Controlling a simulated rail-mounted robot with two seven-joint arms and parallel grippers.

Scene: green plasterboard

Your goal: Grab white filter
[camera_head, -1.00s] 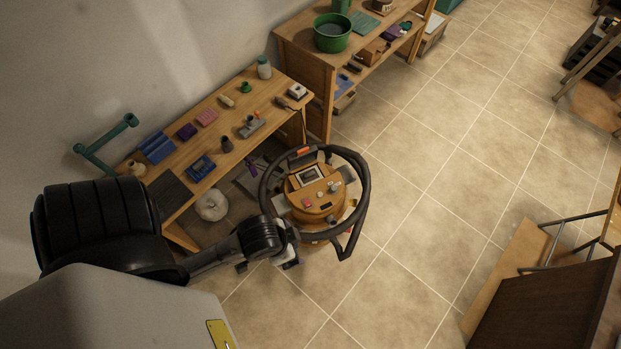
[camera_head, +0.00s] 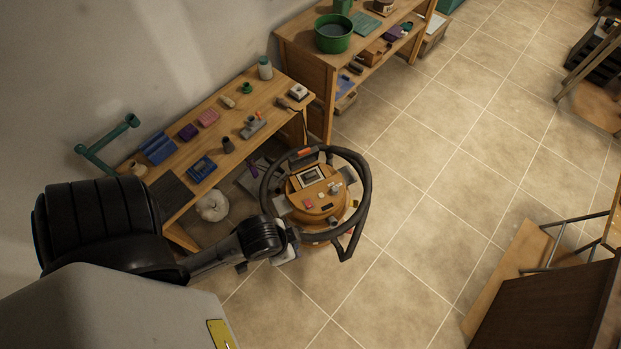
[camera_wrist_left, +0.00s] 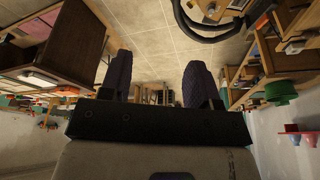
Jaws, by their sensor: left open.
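A round whitish object with a central dimple, which looks like the white filter (camera_head: 212,206), is on the floor under the front of the wooden workbench. My left gripper (camera_head: 290,254) is at the end of the arm, to the right of the filter and beside the orange vacuum cleaner (camera_head: 312,200). In the left wrist view my left gripper (camera_wrist_left: 157,76) has its two dark fingers wide apart, with nothing between them. The filter is not recognisable in that view. My right gripper is not seen.
The workbench (camera_head: 237,112) holds several small tools and boxes. A black hose (camera_head: 364,200) loops around the vacuum cleaner close to my gripper. A second bench (camera_head: 313,75) with a green bucket (camera_head: 332,33) stands behind. Open tiled floor (camera_head: 430,200) lies to the right.

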